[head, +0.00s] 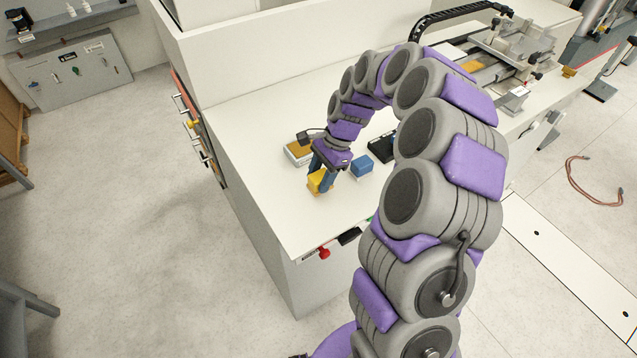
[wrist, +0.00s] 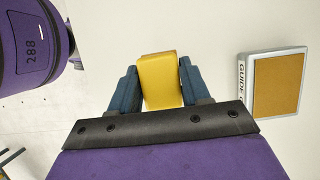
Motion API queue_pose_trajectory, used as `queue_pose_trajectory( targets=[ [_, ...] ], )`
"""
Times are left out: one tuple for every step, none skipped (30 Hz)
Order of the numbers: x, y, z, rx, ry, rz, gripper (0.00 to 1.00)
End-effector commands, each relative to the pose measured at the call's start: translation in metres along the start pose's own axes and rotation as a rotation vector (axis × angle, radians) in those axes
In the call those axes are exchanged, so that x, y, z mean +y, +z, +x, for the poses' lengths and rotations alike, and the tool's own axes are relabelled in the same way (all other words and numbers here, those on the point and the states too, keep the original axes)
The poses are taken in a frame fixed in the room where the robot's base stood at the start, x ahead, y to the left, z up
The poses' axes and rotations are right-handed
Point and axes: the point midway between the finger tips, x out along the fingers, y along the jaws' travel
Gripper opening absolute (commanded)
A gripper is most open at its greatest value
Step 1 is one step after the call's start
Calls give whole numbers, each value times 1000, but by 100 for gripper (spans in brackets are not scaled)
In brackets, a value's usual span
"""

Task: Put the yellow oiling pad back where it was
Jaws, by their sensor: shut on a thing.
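The yellow oiling pad (head: 318,182) is between the fingers of my gripper (head: 323,177) near the front left part of the white worktop. In the wrist view the pad (wrist: 160,80) sits between the two blue fingers of my gripper (wrist: 160,92), which are shut on its sides. I cannot tell whether the pad touches the worktop or is held just above it.
A tray with a brown top (head: 298,151) lies behind the pad; it also shows at the right in the wrist view (wrist: 277,85). A blue block (head: 362,166) and a black item (head: 382,148) lie to the right. A red button (head: 324,253) is on the worktop's front side.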

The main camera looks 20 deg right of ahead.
Motion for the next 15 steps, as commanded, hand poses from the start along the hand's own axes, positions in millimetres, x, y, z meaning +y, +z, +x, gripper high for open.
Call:
queue_pose_trajectory(
  targets=[
    [0,-3,9,-1,2,0,18],
    [0,-4,14,-1,2,1,18],
    [0,-6,19,-1,2,1,18],
    [0,-6,22,-1,3,1,18],
    [-1,-6,24,0,3,1,18],
    [-1,-6,25,1,3,0,18],
    [-1,-6,25,2,2,0,18],
    [-1,-5,25,3,2,0,18],
    [-2,-4,25,5,2,0,18],
    [-2,-4,25,5,3,0,18],
    [-2,-3,25,6,3,0,18],
    [-2,-3,25,6,3,0,18],
    [-2,-3,25,6,3,0,18],
    [-2,-4,26,5,3,1,18],
    [-2,-5,26,5,3,0,48]
  ],
)
